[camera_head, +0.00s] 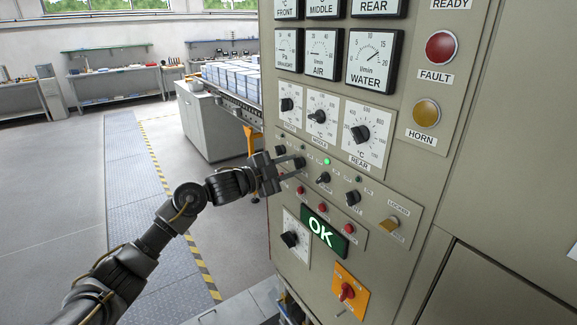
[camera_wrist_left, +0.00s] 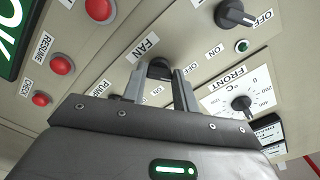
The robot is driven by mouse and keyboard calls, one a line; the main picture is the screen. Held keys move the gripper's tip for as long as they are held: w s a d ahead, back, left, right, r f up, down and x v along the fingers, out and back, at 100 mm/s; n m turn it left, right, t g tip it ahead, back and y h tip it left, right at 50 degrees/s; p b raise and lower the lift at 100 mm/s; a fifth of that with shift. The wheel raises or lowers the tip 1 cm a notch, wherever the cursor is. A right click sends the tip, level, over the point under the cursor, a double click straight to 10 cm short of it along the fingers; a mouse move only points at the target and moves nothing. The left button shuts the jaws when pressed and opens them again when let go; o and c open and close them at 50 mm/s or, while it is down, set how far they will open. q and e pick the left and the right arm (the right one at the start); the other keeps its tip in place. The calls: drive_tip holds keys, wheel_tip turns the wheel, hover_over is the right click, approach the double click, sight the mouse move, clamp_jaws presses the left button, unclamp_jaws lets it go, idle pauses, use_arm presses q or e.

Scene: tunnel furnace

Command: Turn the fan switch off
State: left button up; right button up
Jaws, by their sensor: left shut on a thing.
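The fan switch is a small dark rotary knob on the beige control panel. It shows in the left wrist view (camera_wrist_left: 160,69), beside the printed FAN label (camera_wrist_left: 145,47). My left gripper (camera_wrist_left: 160,85) is shut on this knob, with one finger on each side of it. In the head view my left gripper (camera_head: 290,167) reaches the panel from the left at the left end of the switch row. The fingers partly hide the knob, and its exact pointer angle cannot be told. My right gripper is not in view.
A lit green lamp (camera_head: 326,161) and more dark knobs (camera_head: 353,198) sit to the right of my gripper. Red buttons (camera_head: 322,208) and a lit OK display (camera_head: 324,232) are below. Temperature dials (camera_head: 321,117) are above. Floor left of the panel is open.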

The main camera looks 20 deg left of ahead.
use_arm(q)
drive_tip(key=o, duration=1)
drive_tip(key=shift+s+a+f+b, duration=0.15)
drive_tip(key=shift+s+a+b, duration=0.2)
drive_tip(key=shift+s+a, duration=0.05)
drive_tip(key=shift+b+v, duration=1.7)
drive_tip(key=shift+v, duration=3.15)
